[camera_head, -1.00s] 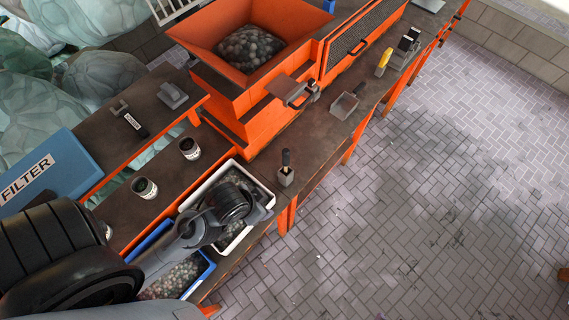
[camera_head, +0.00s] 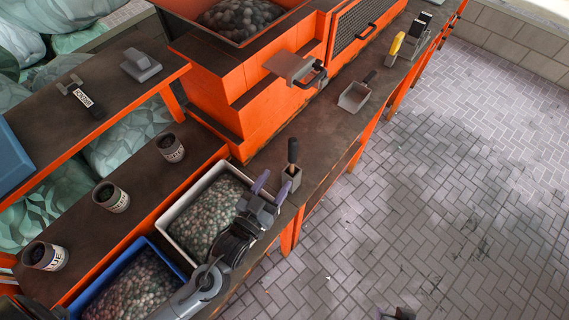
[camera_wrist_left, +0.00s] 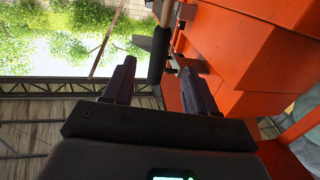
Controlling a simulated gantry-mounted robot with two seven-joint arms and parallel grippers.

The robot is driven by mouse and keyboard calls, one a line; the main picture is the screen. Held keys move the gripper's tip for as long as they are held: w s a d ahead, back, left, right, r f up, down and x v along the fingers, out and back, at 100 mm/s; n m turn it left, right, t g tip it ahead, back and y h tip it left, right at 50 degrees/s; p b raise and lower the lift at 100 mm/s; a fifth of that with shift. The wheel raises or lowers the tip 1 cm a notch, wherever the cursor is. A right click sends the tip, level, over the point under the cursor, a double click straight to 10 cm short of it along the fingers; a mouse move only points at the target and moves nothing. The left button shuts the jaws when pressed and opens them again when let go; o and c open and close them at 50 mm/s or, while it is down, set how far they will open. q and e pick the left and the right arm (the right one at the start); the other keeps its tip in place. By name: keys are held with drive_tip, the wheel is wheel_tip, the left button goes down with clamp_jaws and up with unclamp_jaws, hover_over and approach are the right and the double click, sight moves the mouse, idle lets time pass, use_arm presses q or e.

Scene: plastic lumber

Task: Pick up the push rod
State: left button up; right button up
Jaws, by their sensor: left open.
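The push rod (camera_head: 292,151) stands upright in a small grey metal holder (camera_head: 291,178) at the front edge of the bench, with its black handle on top. My left gripper (camera_head: 271,187) is open and empty, just left of and below the handle in the head view. In the left wrist view the black handle of the push rod (camera_wrist_left: 158,54) is ahead of the left fingers (camera_wrist_left: 157,85), between their lines, with a pale shaft beyond it. What looks like part of my right gripper (camera_head: 397,313) shows at the bottom edge; its fingers are unclear.
A white bin (camera_head: 173,234) and a blue bin (camera_head: 154,246) of pellets lie under and beside my left arm. The orange machine (camera_head: 225,95) rises behind the rod. A grey scoop (camera_head: 355,97) lies farther along the bench. Labelled cups (camera_head: 111,197) stand to the left.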

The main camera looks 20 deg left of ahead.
sight(290, 157)
use_arm(q)
drive_tip(key=w, duration=0.5)
drive_tip(key=shift+w+d+r, duration=0.1)
drive_tip(key=shift+w+d, duration=0.05)
drive_tip(key=shift+d, duration=0.05)
drive_tip(key=shift+w+d+r+p, duration=0.1)
drive_tip(key=shift+w+r+p, duration=0.1)
drive_tip(key=shift+w, duration=1.05)
drive_tip(key=shift+w+d+r+p, duration=0.1)
drive_tip(key=shift+w+p, duration=0.1)
drive_tip(key=shift+w, duration=1.05)
drive_tip(key=shift+f, duration=0.1)
clamp_jaws()
drive_tip(key=shift+r, duration=0.2)
